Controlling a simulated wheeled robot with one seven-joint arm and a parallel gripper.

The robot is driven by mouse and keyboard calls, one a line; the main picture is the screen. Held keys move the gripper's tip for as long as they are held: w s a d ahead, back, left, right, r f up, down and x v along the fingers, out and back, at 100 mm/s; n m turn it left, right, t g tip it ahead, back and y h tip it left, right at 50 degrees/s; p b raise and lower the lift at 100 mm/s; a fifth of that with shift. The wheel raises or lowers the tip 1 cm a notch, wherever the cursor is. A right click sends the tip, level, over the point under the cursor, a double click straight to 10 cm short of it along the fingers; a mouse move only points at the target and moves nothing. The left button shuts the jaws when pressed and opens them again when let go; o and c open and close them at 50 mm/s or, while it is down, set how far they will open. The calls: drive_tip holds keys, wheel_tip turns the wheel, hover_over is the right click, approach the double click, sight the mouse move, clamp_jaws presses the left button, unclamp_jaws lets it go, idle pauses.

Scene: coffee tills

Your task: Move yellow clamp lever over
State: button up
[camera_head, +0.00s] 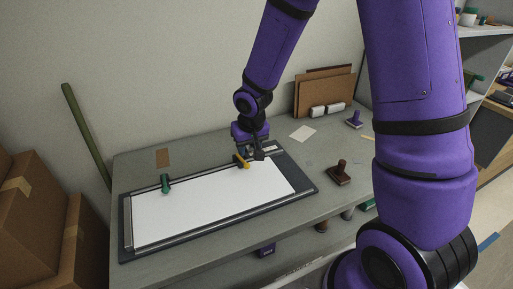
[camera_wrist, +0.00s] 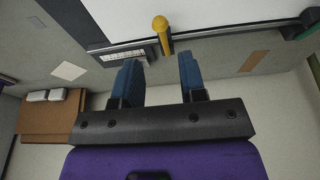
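The yellow clamp lever (camera_head: 242,161) sits on the far rail of a flat board with a white sheet, toward its right half. In the wrist view the yellow lever (camera_wrist: 162,34) stands just beyond my fingertips, roughly between their lines. My gripper (camera_wrist: 158,75) has its two blue fingers spread apart with nothing between them. In the head view my gripper (camera_head: 252,152) is low at the board's far edge, beside the lever. Whether a finger touches the lever cannot be told.
A green lever (camera_head: 165,183) sits on the same rail to the left. The white sheet (camera_head: 215,200) lies on the dark board (camera_head: 305,187). A brown stamp (camera_head: 340,172) and a purple stamp (camera_head: 354,120) stand to the right. Cardboard sheets (camera_head: 322,90) lean on the wall behind.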

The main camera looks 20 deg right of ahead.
sight(247, 163)
drive_tip(key=x, duration=0.8)
drive_tip(key=shift+s+f, duration=0.1)
drive_tip(key=shift+f, duration=0.25)
drive_tip(key=shift+c, duration=0.2)
drive_tip(key=c, duration=0.5)
drive_tip(key=shift+o, duration=0.2)
drive_tip(key=shift+r, duration=0.1)
